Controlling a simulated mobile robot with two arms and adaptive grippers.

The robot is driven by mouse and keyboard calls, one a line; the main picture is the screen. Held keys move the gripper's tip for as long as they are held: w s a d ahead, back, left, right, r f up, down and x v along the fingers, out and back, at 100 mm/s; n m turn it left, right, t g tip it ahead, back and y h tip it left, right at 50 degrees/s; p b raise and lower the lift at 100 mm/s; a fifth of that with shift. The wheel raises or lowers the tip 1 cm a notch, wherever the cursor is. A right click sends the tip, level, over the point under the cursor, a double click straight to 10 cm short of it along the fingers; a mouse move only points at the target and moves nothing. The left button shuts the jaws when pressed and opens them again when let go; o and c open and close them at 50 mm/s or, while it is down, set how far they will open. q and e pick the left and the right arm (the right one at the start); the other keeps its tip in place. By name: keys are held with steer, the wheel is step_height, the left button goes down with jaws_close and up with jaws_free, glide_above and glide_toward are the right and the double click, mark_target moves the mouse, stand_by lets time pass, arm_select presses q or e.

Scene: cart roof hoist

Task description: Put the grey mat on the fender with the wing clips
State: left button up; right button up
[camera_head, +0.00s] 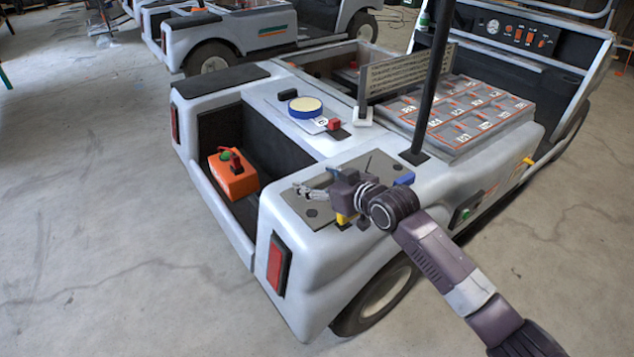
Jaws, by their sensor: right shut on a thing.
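The grey mat (373,166) lies over the top of the rear fender (290,216) on the cart's right side. Dark round spots show on the mat; I cannot tell if they are clips. A yellow piece (344,218) and a blue piece (404,179) show at the fender's outer edge. My right gripper (302,191) is low over the mat, its fingers pointing left, and appears shut on the mat at its inner edge. The hand and wrist hide part of the mat. My left gripper is not in view.
The other rear fender carries a black pad (222,80). An orange box (233,177) with a green button stands in the recess between the fenders. A blue and cream disc (305,107), a dark post (432,90) and a numbered panel (470,112) are further forward. The floor at left is clear.

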steer(key=o, duration=1.6)
steer(key=p+v, duration=0.2)
steer(key=v, duration=0.5)
steer(key=shift+s+d+r, duration=0.1)
steer(key=shift+r, duration=0.05)
steer(key=p+v, duration=0.1)
steer(key=v, duration=0.2)
steer(key=shift+s+d+r, duration=0.15)
steer(key=shift+s, duration=0.1)
steer(key=shift+s+d+r, duration=0.2)
steer(key=shift+s+d, duration=0.05)
steer(key=shift+s, duration=0.15)
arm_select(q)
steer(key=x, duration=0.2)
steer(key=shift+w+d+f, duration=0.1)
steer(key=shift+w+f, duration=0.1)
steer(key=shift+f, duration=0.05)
